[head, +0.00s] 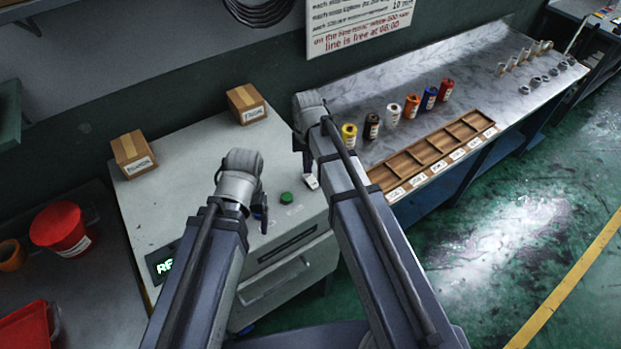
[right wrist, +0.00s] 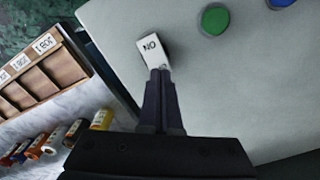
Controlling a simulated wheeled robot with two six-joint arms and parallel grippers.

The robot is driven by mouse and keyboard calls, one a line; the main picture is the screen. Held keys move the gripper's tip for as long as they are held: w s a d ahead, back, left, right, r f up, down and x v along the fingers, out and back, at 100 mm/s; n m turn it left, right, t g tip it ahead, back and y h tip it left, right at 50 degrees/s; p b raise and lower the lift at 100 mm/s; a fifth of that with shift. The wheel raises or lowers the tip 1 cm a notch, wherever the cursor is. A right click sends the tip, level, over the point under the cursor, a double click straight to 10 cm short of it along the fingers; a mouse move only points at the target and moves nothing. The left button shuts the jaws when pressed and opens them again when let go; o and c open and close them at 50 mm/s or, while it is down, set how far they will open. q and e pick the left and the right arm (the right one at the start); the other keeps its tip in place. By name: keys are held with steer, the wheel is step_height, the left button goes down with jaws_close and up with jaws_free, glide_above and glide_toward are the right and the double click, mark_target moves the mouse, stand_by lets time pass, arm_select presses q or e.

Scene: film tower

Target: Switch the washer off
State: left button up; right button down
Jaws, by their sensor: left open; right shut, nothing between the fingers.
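The washer (head: 190,160) is a pale grey cabinet with a lit green display (head: 164,266), partly hidden by my left arm. A white rocker-like switch (head: 311,182) sits on its top near the right edge. In the right wrist view the switch (right wrist: 152,48) bears letters that look like "ON" seen upside down. My right gripper (right wrist: 160,72) is shut and empty, its tips at the near end of the switch; I cannot tell if they touch. A green button (head: 287,198) lies beside the switch. My left gripper (head: 264,212) is open above the washer's top.
Two cardboard boxes (head: 132,153) (head: 246,103) stand at the washer's back. A bench (head: 345,95) at right holds several coloured film canisters (head: 393,115) and a wooden divided tray (head: 430,149). A blue button (right wrist: 280,3) lies beyond the green one. A red bucket (head: 62,228) stands at left.

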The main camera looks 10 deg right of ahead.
mark_target(308, 176)
arm_select(q)
steer(key=shift+f+b, duration=0.95)
steer(key=shift+f, duration=0.05)
arm_select(e)
steer(key=shift+f, duration=0.95)
arm_select(q)
steer(key=shift+r, duration=0.1)
arm_select(e)
steer(key=shift+r, duration=0.1)
step_height(308, 176, up, 7)
steer(key=p, duration=0.7)
arm_select(q)
step_height(308, 176, up, 7)
